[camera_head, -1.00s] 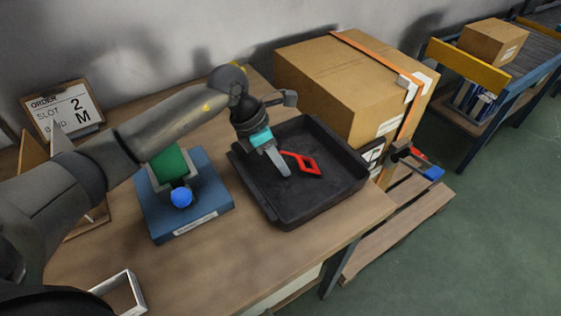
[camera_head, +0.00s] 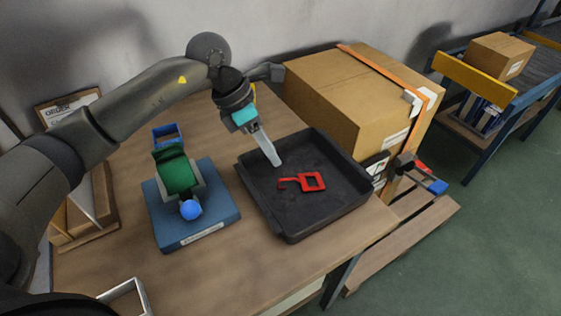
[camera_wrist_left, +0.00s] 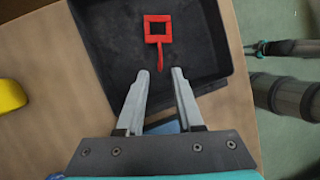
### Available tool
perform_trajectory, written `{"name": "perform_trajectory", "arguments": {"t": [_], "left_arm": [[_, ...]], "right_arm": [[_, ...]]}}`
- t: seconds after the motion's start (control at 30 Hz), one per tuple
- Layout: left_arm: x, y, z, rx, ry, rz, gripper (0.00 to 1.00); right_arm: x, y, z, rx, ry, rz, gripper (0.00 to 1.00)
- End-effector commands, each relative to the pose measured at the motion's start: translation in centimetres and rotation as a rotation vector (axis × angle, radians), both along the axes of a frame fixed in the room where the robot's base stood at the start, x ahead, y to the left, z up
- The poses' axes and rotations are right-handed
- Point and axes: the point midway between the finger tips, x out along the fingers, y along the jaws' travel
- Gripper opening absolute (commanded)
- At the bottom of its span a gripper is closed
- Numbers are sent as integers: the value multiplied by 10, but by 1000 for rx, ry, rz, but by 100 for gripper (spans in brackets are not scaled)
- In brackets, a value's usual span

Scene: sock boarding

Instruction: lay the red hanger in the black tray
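The red hanger (camera_head: 305,182), a square loop with a hooked stem, lies flat on the floor of the black tray (camera_head: 300,217). My left gripper (camera_head: 275,162) is above the tray's back left part, apart from the hanger. In the left wrist view its two fingers (camera_wrist_left: 161,75) are spread with nothing between their tips. The hanger (camera_wrist_left: 158,30) shows beyond the fingertips there, its stem pointing toward the gap.
A blue base (camera_head: 205,232) with a green block (camera_head: 178,176) and blue ball (camera_head: 190,210) stands left of the tray. A large strapped cardboard box (camera_head: 340,95) stands right behind the tray. An order card stand (camera_head: 66,108) is at the left.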

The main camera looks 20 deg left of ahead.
Motion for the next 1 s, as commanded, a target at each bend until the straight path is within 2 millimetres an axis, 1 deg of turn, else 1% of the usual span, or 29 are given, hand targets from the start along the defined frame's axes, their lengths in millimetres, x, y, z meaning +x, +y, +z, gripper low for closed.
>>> {"name": "perform_trajectory", "arguments": {"t": [0.03, 0.1, 0.23, 0.37, 0.77, 0.87, 0.97, 1.0], "left_arm": [[-1, 4, 10, 2, -2, 0, 36], [-2, 8, 18, 1, -1, 0, 36], [-4, 12, 28, 1, 1, 0, 36], [-4, 13, 31, 0, 2, -1, 36], [-4, 13, 31, 0, 1, -1, 36], [-4, 13, 39, 0, 1, -1, 36], [-4, 13, 58, 0, 1, -1, 36], [-4, 13, 68, -1, 1, 0, 36]], "right_arm": [[-4, 3, 2, 4, 7, 0, 41], [-7, 7, 3, 9, 12, 1, 41], [-8, 14, 4, 17, 14, 1, 41], [-8, 17, 4, 22, 14, 0, 41], [-6, 14, 5, 18, 9, 1, 41], [-5, 12, 13, 15, 7, 0, 41], [-4, 10, 32, 13, 6, 0, 41], [-4, 10, 41, 13, 6, -1, 41]]}}
